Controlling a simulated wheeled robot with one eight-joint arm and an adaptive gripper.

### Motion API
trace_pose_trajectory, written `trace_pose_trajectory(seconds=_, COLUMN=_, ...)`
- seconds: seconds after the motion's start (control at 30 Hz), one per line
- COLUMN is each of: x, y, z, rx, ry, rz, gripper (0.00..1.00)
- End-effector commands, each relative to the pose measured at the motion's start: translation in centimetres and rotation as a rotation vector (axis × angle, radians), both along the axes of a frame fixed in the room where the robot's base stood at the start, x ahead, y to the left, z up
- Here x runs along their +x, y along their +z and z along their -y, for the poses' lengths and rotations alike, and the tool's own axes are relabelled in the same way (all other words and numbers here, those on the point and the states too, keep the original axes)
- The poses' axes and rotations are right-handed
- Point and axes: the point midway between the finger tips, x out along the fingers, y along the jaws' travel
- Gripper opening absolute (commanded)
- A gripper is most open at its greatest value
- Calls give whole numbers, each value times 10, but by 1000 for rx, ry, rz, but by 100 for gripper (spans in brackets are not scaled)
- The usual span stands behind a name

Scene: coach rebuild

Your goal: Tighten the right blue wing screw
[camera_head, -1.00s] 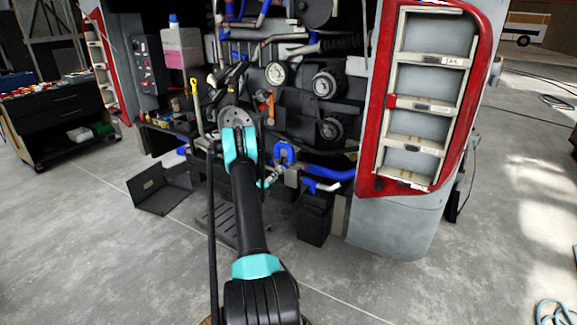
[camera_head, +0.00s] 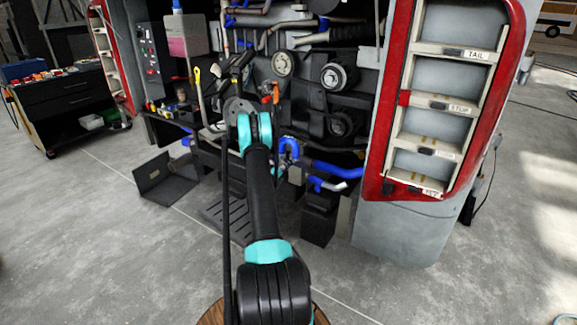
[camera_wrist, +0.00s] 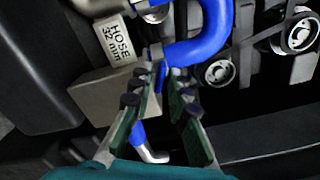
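In the wrist view my gripper (camera_wrist: 158,74) is open, its two dark green fingers with black knobs apart at a metal clamp (camera_wrist: 153,50) beside a thick blue hose (camera_wrist: 208,38). A small blue piece shows between the fingertips; I cannot tell whether it is a wing screw or part of the hose. No wing screw can be made out for sure. In the head view the blue hose (camera_head: 290,150) shows right of my arm, and my gripper is hidden behind the arm.
A label plate (camera_wrist: 119,42) reading "HOSE 32 mm" and a grey block (camera_wrist: 105,97) sit left of the fingers. A blue pipe with a silver end (camera_wrist: 150,155) lies below. The red-framed lamp panel (camera_head: 386,110) stands right; a tool cart (camera_head: 70,100) stands left.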

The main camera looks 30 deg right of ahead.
Motion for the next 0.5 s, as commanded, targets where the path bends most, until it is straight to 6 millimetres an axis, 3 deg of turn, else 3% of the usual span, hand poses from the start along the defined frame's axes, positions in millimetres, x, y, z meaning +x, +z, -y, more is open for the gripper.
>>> trace_pose_trajectory(seconds=0.1, x=0, y=0, z=0, rx=0, ry=0, rz=0, gripper=0)
trace_pose_trajectory(seconds=0.5, x=0, y=0, z=0, rx=9, ry=0, rz=22, gripper=0)
